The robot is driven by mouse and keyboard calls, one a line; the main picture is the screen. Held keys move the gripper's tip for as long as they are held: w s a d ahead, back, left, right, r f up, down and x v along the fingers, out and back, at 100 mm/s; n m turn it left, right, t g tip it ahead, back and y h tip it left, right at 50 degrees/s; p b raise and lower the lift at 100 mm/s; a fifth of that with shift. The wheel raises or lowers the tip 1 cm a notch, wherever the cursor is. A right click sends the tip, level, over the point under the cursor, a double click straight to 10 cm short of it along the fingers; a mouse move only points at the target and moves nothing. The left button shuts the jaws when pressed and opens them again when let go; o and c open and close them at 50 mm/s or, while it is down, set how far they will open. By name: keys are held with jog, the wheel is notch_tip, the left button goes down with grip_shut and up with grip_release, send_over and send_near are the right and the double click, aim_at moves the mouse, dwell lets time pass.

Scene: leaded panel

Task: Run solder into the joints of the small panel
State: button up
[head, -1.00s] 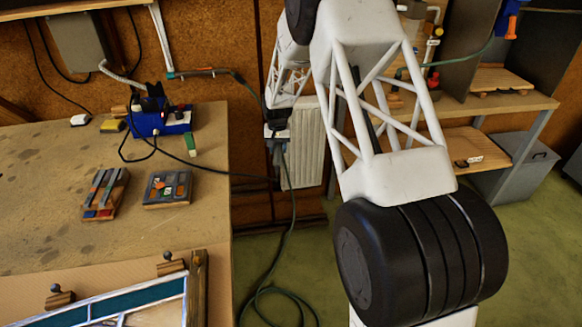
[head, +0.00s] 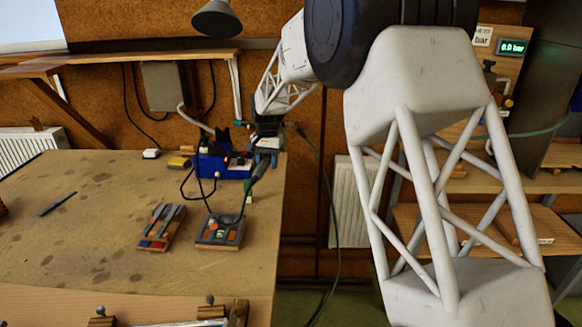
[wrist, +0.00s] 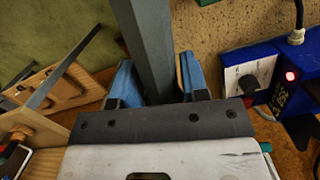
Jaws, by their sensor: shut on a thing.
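My gripper (head: 268,148) is over the far right corner of the workbench, just right of the blue soldering station (head: 210,166). Its blue fingers (wrist: 157,80) are shut on a long grey bar-like handle in the wrist view (wrist: 150,45), apparently the soldering iron. In the head view the iron (head: 260,168) looks dark and slants down to the left. Its tip is too small to make out. The station also shows in the wrist view (wrist: 295,75), with a lit red light. The small panel is almost wholly below the head view; only a pale sliver (head: 185,323) shows.
Two small trays hold strips (head: 160,227) and coloured pieces (head: 220,231) on the bench. A green piece (head: 249,191) lies near the iron. A black cable loops over the bench from the station. The bench (head: 90,240) is mostly clear left of the trays.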

jog(key=s+a+r+n, duration=0.1)
jog(key=s+a+r, duration=0.2)
jog(key=s+a, duration=1.2)
jog(key=s+a+r+n+g, duration=0.1)
jog(key=s+a+r, duration=0.2)
jog(key=s+a, duration=1.3)
jog(key=shift+a+r, duration=0.4)
jog(key=shift+a, duration=0.3)
jog(key=shift+f, duration=0.25)
jog(key=shift+w+x, duration=0.2)
jog(key=shift+x, duration=0.65)
jog(key=shift+w+x, duration=0.15)
jog(key=shift+x, duration=0.75)
jog(key=shift+w+x, duration=0.2)
jog(key=shift+x, duration=0.65)
jog(key=shift+f, duration=0.65)
jog(key=shift+r, duration=0.75)
